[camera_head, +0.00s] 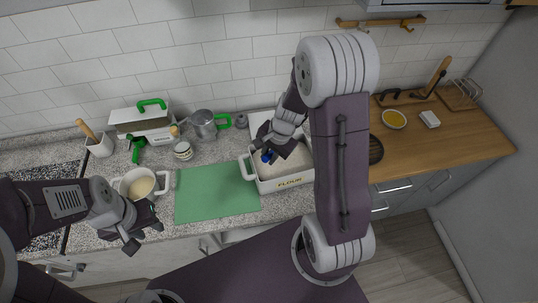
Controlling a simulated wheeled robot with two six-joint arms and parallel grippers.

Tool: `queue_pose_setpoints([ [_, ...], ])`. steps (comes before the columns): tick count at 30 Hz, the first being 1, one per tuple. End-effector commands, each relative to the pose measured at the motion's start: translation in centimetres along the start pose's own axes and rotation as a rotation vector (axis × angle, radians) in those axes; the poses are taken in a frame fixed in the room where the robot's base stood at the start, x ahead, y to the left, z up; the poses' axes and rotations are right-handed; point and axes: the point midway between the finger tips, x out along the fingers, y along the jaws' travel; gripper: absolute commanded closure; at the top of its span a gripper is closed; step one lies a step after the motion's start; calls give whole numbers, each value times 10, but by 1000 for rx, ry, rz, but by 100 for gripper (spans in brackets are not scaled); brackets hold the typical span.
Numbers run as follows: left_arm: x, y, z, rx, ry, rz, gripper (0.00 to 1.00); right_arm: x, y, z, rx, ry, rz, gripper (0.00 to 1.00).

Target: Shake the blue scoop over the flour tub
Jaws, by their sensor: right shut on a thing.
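The flour tub (288,183) is a white rectangular container with side handles and the word FLOUR on its front. Pale flour shows inside it. My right gripper (272,152) is over the tub's left part and is shut on the blue scoop (266,156). Only a small blue part of the scoop shows; the gripper hides the rest, and I cannot tell whether the scoop touches the flour. My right arm covers the tub's right end. My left gripper (143,236) is open and empty at the counter's front edge, below the white pot.
A white two-handled pot (138,184) with cream contents stands at the left. A green mat (215,192) lies clear between pot and tub. A metal jug (203,124), a small jar (183,150) and a white bin (145,122) stand behind. A yellow bowl (394,119) is on the right.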

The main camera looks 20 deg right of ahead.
Motion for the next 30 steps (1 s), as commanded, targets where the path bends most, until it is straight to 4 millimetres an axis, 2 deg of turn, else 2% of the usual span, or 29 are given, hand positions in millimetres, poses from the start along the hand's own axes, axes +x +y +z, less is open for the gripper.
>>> queue_pose_setpoints([
  [6, 0, 0, 0, 0, 0, 0, 64, 0, 0, 0, 0, 1, 0, 100],
  [7, 0, 0, 0, 0, 0, 0, 64, 1, -3, 6, -4, -1, 0, 100],
  [9, 0, 0, 0, 0, 0, 0, 64, 5, -16, 30, -10, -2, 1, 100],
  [10, 0, 0, 0, 0, 0, 0, 64, 5, -15, 28, -3, 0, 0, 100],
  [12, 0, 0, 0, 0, 0, 0, 64, 0, 0, -2, 15, 4, -1, 100],
  [13, 0, 0, 0, 0, 0, 0, 64, -1, 2, -4, 9, 2, -1, 100],
  [14, 0, 0, 0, 0, 0, 0, 64, 0, -1, 1, 1, 0, 0, 100],
  [15, 0, 0, 0, 0, 0, 0, 64, 3, -11, 21, -13, -3, 1, 100],
  [16, 0, 0, 0, 0, 0, 0, 64, 5, -15, 29, -12, -2, 1, 100],
  [17, 0, 0, 0, 0, 0, 0, 64, 5, -16, 29, -5, -1, 0, 100],
  [19, 0, 0, 0, 0, 0, 0, 64, 0, -1, 1, 16, 5, -1, 100],
  [20, 0, 0, 0, 0, 0, 0, 64, -1, 2, -4, 11, 3, -1, 100],
  [21, 0, 0, 0, 0, 0, 0, 64, 0, 0, 1, 1, 0, 0, 100],
  [23, 0, 0, 0, 0, 0, 0, 64, 4, -14, 28, -13, -3, 1, 100],
  [24, 0, 0, 0, 0, 0, 0, 64, 5, -16, 29, -5, -1, 0, 100],
  [27, 0, 0, 0, 0, 0, 0, 64, -1, 2, -4, 11, 3, -1, 100],
  [30, 0, 0, 0, 0, 0, 0, 64, 0, 0, 0, 0, 1, 0, 100],
])
